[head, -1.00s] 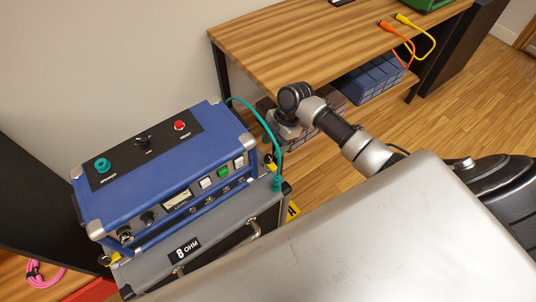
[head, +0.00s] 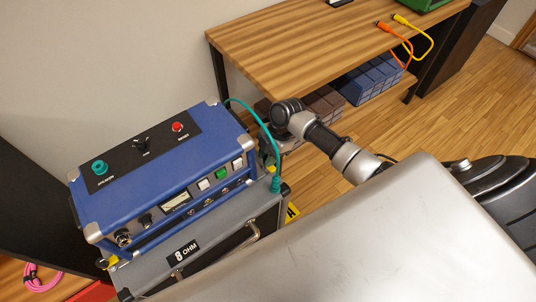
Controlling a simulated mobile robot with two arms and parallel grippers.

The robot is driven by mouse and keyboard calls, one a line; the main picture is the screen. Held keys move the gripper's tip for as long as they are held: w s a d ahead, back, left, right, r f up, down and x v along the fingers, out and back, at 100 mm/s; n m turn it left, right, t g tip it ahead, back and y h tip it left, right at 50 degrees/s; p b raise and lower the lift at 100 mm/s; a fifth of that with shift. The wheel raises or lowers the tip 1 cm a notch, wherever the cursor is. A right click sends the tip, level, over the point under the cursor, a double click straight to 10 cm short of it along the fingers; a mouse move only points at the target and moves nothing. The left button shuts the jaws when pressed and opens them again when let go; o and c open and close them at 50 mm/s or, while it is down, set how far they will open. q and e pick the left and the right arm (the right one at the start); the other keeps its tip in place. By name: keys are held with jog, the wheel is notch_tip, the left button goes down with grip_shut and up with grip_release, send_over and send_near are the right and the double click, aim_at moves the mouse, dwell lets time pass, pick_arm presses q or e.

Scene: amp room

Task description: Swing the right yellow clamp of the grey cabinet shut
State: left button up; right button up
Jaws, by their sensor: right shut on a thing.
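The grey cabinet (head: 215,248), marked 8 OHM, stands at lower left with a blue amplifier head (head: 165,165) on top. Its right yellow clamp shows only as a small yellow bit (head: 269,169) at the amplifier's right end, mostly hidden by my gripper and the teal cable. The left yellow clamp (head: 109,262) is at the front left corner. My right gripper (head: 268,150) is at the amplifier's right end, beside the teal cable, and is shut on the right clamp; its fingertips are largely hidden. My left gripper is not in view.
The teal cable (head: 277,160) arcs from behind the amplifier to the cabinet's right corner, close to my gripper. A wooden bench (head: 300,50) with orange and yellow cables stands behind, with dark blocks (head: 325,92) and blue blocks (head: 370,80) on its shelf.

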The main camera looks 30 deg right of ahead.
jog(key=shift+r+m+p, duration=0.2)
jog(key=shift+m+p, duration=0.4)
jog(key=shift+p, duration=0.25)
jog(key=m+t+p, duration=0.2)
jog(key=m+p, duration=0.3)
jog(key=shift+s+r, duration=0.1)
jog(key=m+t+h+p, duration=0.1)
jog(key=m+p, duration=0.2)
jog(key=m, duration=0.1)
jog(key=shift+t+p, duration=0.4)
jog(key=shift+f+m+t+h+p, duration=0.2)
jog(key=shift+m+t+h+p, duration=0.25)
jog(key=shift+m+p, duration=0.9)
jog(key=shift+m, duration=0.35)
jog(key=o, duration=0.9)
jog(key=p+v, duration=0.1)
jog(key=v, duration=0.9)
jog(key=shift+s+r, duration=0.1)
jog(key=shift+r, duration=0.3)
